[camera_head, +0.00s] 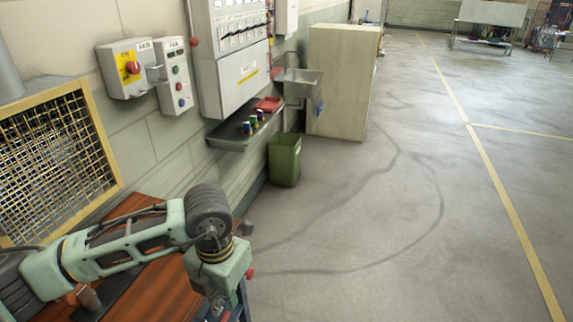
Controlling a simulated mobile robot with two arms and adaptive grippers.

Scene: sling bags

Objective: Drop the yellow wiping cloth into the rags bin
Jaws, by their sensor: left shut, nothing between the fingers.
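No yellow cloth shows in the head view. A green open-topped bin (285,162) stands on the floor by the wall, below and just right of a wall shelf; I cannot read a label on it, so I cannot tell if it is the rags bin. My left gripper (222,309) is at the bottom of the picture, at the end of my pale green arm, partly cut off by the lower edge. It is shut and empty, well in front of the bin and apart from it. My right gripper is not in view.
Beyond are a metal sink (302,82) and a beige cabinet (338,85). A reddish-brown wooden surface (150,292) lies under my left arm. The concrete floor (400,230) at the right is clear.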

